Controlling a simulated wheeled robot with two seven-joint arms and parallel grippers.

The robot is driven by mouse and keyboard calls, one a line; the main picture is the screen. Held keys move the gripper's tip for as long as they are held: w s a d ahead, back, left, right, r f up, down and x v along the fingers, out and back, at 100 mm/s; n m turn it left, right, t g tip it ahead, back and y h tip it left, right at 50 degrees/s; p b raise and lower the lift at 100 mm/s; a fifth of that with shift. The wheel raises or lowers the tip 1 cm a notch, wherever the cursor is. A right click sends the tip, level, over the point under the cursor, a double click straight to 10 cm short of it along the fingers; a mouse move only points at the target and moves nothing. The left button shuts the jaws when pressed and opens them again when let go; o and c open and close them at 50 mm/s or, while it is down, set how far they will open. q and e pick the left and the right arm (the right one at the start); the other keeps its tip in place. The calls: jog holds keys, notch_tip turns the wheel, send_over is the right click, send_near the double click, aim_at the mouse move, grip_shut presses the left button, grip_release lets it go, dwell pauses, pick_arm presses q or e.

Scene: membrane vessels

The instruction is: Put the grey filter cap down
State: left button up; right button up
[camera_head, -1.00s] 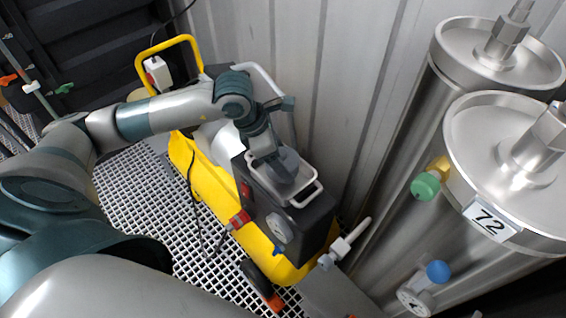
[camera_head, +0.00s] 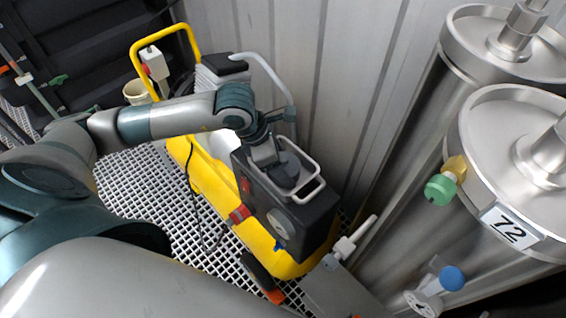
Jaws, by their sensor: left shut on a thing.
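My left gripper (camera_head: 266,160) reaches down over the dark box of the yellow machine. It is shut on the grey filter cap (camera_head: 284,172), a dark grey round piece just below its jaws. The cap shows in front of the light metal tray (camera_head: 312,192) on top of the box. I cannot tell whether the cap touches the tray floor. The gripper and wrist hide part of the cap and the tray. My right gripper is not in view.
The yellow machine (camera_head: 203,189) stands on a grated floor (camera_head: 130,190) beside a corrugated wall (camera_head: 345,60). Two steel vessels stand at the right, one labelled 72 (camera_head: 511,230). A green valve knob (camera_head: 440,190) and a blue one (camera_head: 452,278) stick out there.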

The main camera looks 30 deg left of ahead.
pick_arm(q)
jog(key=o, duration=1)
jog(key=shift+w+a+f, duration=0.1)
jog(key=shift+w, duration=0.05)
jog(key=shift+r+p, duration=0.25)
jog(key=shift+p, duration=0.05)
jog(key=shift+a+r, duration=0.1)
jog(key=shift+r, duration=0.1)
jog(key=shift+b+v, duration=1.5)
jog(key=shift+v, duration=4.2)
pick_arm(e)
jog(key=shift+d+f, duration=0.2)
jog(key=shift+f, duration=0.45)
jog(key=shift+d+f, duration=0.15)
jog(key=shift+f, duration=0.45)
pick_arm(q)
jog(key=shift+f, duration=0.1)
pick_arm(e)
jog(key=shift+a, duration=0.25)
pick_arm(q)
jog(key=shift+s, duration=0.3)
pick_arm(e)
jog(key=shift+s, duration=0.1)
